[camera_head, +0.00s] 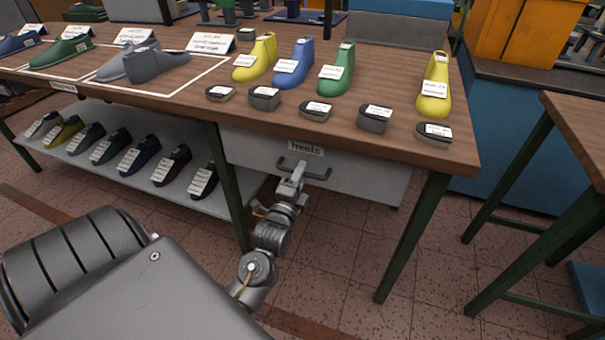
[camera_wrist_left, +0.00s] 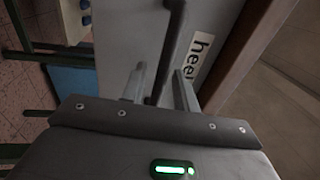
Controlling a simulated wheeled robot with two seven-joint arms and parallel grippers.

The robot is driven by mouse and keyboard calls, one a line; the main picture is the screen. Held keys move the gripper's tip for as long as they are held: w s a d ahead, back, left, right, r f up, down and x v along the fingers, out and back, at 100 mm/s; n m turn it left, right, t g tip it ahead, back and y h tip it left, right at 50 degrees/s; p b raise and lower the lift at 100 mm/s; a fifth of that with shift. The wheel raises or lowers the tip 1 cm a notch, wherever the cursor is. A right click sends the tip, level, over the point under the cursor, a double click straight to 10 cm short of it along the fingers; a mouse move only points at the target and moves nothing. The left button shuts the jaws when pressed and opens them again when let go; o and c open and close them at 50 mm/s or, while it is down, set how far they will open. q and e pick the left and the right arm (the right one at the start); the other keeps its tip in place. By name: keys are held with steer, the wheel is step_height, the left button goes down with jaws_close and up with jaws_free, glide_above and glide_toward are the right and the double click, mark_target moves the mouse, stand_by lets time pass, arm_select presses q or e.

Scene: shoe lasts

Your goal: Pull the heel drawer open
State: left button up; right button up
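The heel drawer (camera_head: 360,178) is a light grey front under the wooden table, labelled "heels" (camera_head: 306,149). It looks shut. Its dark bar handle (camera_head: 318,174) sits below the label. My left gripper (camera_head: 294,176) reaches the handle from the front. In the left wrist view the handle (camera_wrist_left: 177,40) runs between the two fingers of my left gripper (camera_wrist_left: 160,88). The fingers stand apart, with a visible gap between the left finger and the bar. The label shows beside the right finger. My right gripper is in neither view.
The wooden table (camera_head: 437,158) carries shoe lasts and several dark heel pieces near its front edge. A lower shelf (camera_head: 90,165) with more lasts is left of the drawer. A table leg (camera_head: 410,240) stands at right. The floor before the drawer is open.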

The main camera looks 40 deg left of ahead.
arm_select(q)
steer(key=shift+w+a+r, duration=0.1)
steer(key=shift+w+a, duration=0.05)
steer(key=shift+w, duration=0.1)
jaws_close()
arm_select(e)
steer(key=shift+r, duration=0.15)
